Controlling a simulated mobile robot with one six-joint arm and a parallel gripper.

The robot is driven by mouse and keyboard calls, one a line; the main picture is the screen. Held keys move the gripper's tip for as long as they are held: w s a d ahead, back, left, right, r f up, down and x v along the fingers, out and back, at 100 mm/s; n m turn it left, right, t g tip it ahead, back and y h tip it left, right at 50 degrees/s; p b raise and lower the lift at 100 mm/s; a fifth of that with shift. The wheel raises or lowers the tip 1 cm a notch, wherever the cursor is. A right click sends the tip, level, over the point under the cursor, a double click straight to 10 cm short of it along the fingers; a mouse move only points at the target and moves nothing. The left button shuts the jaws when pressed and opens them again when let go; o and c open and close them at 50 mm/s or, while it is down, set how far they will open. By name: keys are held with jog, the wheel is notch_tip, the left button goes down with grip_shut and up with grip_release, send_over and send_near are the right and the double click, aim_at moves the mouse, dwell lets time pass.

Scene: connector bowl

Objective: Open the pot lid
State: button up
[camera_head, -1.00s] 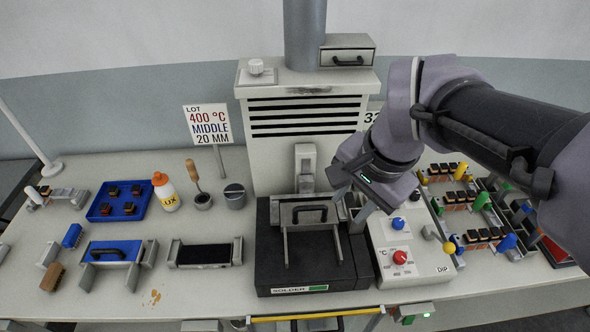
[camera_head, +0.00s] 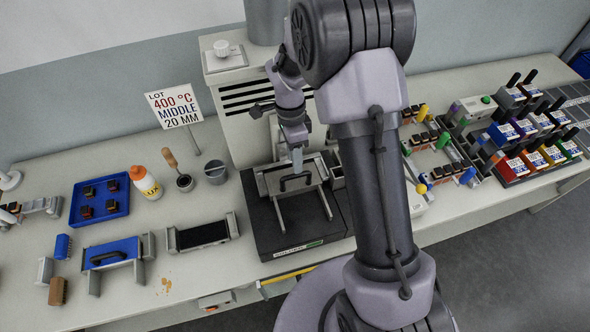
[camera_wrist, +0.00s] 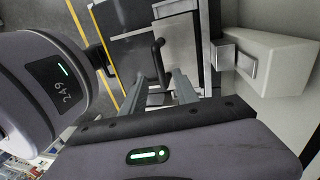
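The solder pot (camera_head: 262,219) is a low black box labelled SOLDER, in front of the white slotted tower. On its top is a grey metal lid plate (camera_head: 268,184) with a black bar handle (camera_head: 296,184) and two thin grey legs reaching forward. The lid looks in place; its fit at the back is hidden. My gripper (camera_head: 297,161) points down just behind and above the handle. In the wrist view my gripper's fingers (camera_wrist: 172,88) are apart, with the black handle (camera_wrist: 158,58) showing just beyond them. Contact with the handle cannot be told.
My arm hides much of the dial box right of the pot. Left are a blue tray (camera_head: 99,213), a bottle (camera_head: 145,182), a grey cup (camera_head: 216,172), a blue carrier (camera_head: 112,250) and a black-topped holder (camera_head: 203,233). A sign (camera_head: 174,106) stands behind.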

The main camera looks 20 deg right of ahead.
jog(key=f, duration=0.2)
jog(key=s+f, duration=0.1)
jog(key=f, duration=0.1)
jog(key=shift+f, duration=0.2)
jog(key=shift+c, duration=0.3)
grip_shut()
jog(key=shift+w, duration=0.1)
dwell(0.8)
